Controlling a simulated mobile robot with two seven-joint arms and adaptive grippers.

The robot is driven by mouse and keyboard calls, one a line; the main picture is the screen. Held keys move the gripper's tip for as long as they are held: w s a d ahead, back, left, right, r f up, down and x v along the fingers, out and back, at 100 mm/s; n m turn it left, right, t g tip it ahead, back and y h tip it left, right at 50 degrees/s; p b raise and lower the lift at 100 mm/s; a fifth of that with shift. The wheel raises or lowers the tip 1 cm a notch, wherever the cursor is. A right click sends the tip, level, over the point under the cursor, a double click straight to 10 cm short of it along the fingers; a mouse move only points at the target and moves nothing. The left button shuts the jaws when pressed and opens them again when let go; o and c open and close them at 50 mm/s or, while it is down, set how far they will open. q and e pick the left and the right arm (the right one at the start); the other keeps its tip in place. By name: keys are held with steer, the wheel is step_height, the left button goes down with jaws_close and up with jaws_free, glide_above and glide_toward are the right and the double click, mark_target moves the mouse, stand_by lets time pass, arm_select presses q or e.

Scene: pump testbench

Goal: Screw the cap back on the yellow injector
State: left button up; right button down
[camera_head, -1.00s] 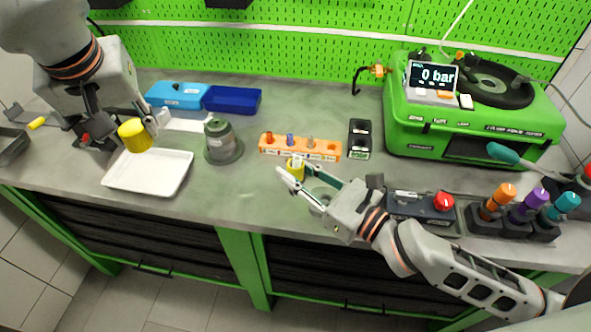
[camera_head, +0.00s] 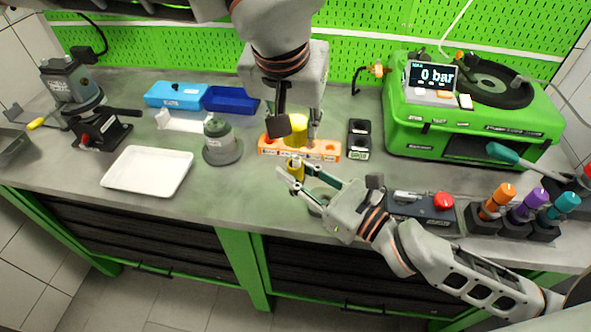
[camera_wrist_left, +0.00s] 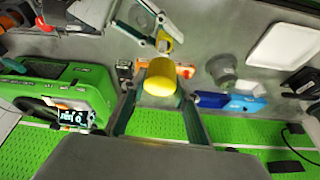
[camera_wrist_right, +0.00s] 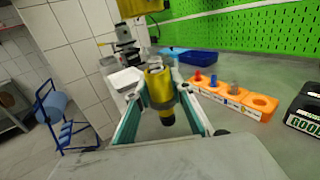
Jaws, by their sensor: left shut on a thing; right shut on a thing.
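My left gripper (camera_head: 298,133) is shut on the yellow cap (camera_wrist_left: 160,76), a short cup-like piece. It holds the cap in the air over the orange rack in the head view, above and a little behind the injector. My right gripper (camera_head: 293,175) is shut on the yellow injector (camera_wrist_right: 160,92), which stands upright between its fingers. In the right wrist view the injector's grey top faces up, and the yellow cap (camera_wrist_right: 140,6) shows at the top edge, apart from it. The injector's lower end is partly hidden by the right gripper.
An orange rack (camera_head: 328,151) with several small coloured parts stands just behind the injector. A grey-green round fixture (camera_head: 222,150) and white tray (camera_head: 148,171) are to the left. The green tester (camera_head: 470,125) and black holder (camera_head: 359,139) are to the right.

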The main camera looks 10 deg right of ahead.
mark_target(298, 156)
arm_select(q)
steer(key=shift+f, duration=0.1)
stand_by(0.3)
steer(key=shift+f, duration=1.9)
steer(key=shift+f, duration=0.1)
steer(key=shift+f, duration=0.8)
steer(key=shift+f, duration=0.55)
steer(key=m, duration=0.2)
steer(key=m+g+h, duration=0.1)
steer(key=m, duration=0.1)
steer(key=shift+w+a+m, duration=0.1)
steer(key=shift+a+m, duration=0.05)
steer(key=shift+m, duration=0.15)
steer(key=shift+m+g+h, duration=0.4)
steer(key=shift+m, duration=0.7)
